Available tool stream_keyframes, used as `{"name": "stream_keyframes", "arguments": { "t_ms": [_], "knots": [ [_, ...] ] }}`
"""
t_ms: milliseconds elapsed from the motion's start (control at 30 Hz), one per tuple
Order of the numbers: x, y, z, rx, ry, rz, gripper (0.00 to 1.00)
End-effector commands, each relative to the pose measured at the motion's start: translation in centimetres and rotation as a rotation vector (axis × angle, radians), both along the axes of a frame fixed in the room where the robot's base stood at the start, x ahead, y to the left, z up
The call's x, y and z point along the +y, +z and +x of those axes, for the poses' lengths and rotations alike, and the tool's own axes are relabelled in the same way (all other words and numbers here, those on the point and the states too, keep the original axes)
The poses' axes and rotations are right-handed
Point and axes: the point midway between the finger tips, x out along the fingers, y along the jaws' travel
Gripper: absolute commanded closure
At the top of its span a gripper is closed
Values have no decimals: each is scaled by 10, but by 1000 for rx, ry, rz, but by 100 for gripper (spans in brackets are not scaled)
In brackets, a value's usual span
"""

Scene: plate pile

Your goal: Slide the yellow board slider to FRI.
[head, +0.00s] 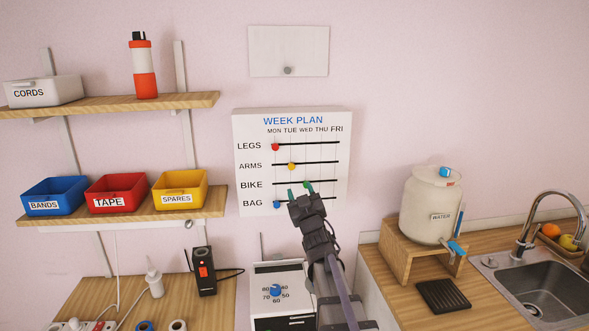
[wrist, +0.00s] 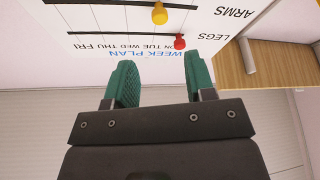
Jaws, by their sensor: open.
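The white week plan board (head: 240,125) hangs on the wall with rows LEGS, ARMS, BIKE and BAG. The yellow slider (head: 291,166) sits on the ARMS rail under TUE. The FRI label (head: 337,129) is at the right end of the day row. My gripper (head: 302,193) is open and empty, in front of the board's lower part, below the yellow slider in the head view. In the wrist view the board appears upside down. There the yellow slider (wrist: 160,13) shows beyond the green fingers of my gripper (wrist: 160,78), apart from them.
The red slider (head: 275,147) is under MON on LEGS. The green slider (head: 307,184) is around WED on BIKE, close to my fingers. The blue slider (head: 277,204) is under MON on BAG. The ARMS rail right of the yellow slider is clear.

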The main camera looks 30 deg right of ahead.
Motion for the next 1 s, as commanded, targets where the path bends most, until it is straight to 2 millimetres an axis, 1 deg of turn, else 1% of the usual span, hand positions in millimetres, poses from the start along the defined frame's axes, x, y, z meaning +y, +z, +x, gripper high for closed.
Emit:
{"name": "stream_keyframes", "arguments": {
  "t_ms": [133, 267, 367, 500, 633, 733, 933, 1000],
  "knots": [
    [-1, 2, 4, 0, 1, 3, 50],
    [-4, 10, 20, 1, 0, 3, 50],
    [-8, 19, 40, 2, 0, 4, 50],
    [-14, 32, 72, 3, -1, 4, 50],
    [-18, 39, 93, 2, -2, 4, 50],
    [-19, 40, 99, 3, -2, 5, 50],
    [-19, 39, 99, 3, -2, 5, 50],
    [-19, 39, 99, 3, -2, 5, 56]
  ]
}}
